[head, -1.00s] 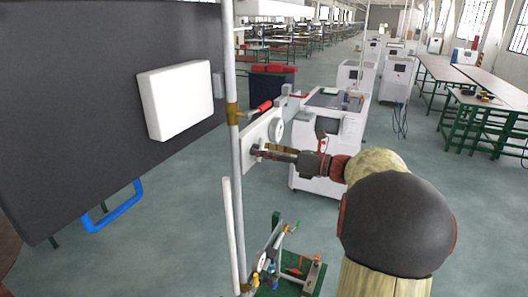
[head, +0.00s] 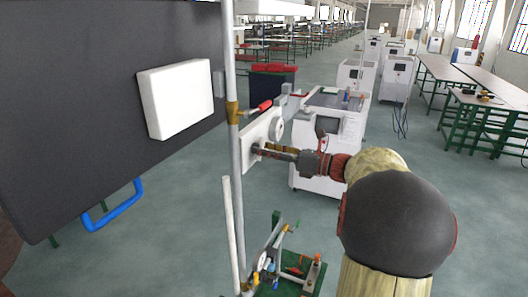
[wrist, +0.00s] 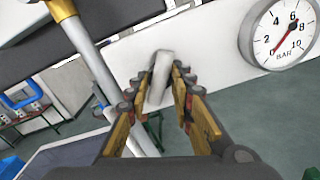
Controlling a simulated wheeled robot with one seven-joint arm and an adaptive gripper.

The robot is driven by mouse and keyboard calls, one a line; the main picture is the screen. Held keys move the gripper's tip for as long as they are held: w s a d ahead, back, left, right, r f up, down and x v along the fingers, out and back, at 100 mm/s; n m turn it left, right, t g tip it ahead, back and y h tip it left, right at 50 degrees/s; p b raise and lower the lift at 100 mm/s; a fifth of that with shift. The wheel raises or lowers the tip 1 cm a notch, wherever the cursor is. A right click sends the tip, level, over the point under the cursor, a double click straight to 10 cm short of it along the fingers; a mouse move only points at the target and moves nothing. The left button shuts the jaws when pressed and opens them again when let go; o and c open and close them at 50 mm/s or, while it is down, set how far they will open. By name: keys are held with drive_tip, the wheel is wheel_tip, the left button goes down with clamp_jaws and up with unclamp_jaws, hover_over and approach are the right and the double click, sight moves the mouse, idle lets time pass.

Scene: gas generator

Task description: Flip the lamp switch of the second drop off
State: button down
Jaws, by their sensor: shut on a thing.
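A white panel (head: 250,148) is mounted beside the vertical grey pipe, with a round gauge (head: 277,131) on it. In the wrist view the panel (wrist: 215,70) fills the middle and the gauge (wrist: 284,32) is at the upper right, marked BAR. A short pale grey lever (wrist: 160,75), apparently the lamp switch, sticks out from the panel between my fingers. My gripper (wrist: 168,88) is shut on this lever. In the head view my gripper (head: 262,150) is at the panel's face; the lever is too small to make out there.
A dark board with a white box (head: 177,98) is at the left. A second assembly (head: 275,265) sits below.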

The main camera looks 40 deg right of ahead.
drive_tip(key=shift+f+n+b, duration=0.1)
drive_tip(key=shift+n+b, duration=0.2)
drive_tip(key=shift+b, duration=0.1)
drive_tip(key=n+b, duration=0.6)
drive_tip(key=shift+d+b, duration=0.1)
drive_tip(key=shift+b, duration=0.3)
drive_tip(key=c, duration=1.6)
unclamp_jaws()
drive_tip(key=shift+o, duration=0.3)
drive_tip(key=shift+s, duration=0.1)
drive_tip(key=v, duration=1.1)
drive_tip(key=shift+s+d, duration=0.2)
drive_tip(key=shift+s, duration=0.15)
